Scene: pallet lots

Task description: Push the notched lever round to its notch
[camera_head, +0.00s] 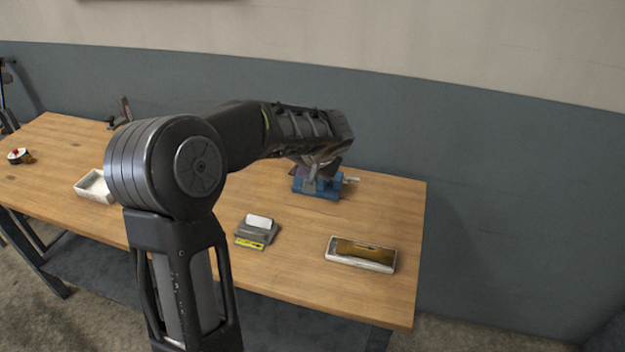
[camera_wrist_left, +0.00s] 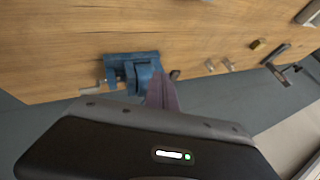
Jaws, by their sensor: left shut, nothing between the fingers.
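A blue vise-like device (camera_head: 317,188) stands near the back right of the wooden table. A small grey handle (camera_head: 350,179) sticks out from its right side. In the left wrist view the blue device (camera_wrist_left: 130,62) shows its metal parts, with the handle (camera_wrist_left: 92,89) out to the left. I cannot make out a notched lever or its notch for certain. My left gripper (camera_head: 314,172) reaches down over the device and hides part of it. In the left wrist view its shut, empty fingers (camera_wrist_left: 161,82) are beside the device; I cannot tell whether they touch. My right gripper is not in view.
The wooden table (camera_head: 300,275) also bears a grey block with a white top (camera_head: 256,231), a shallow case (camera_head: 362,254), a white tray (camera_head: 95,187) and a tape roll (camera_head: 19,156). A blue-grey wall (camera_head: 480,150) stands behind.

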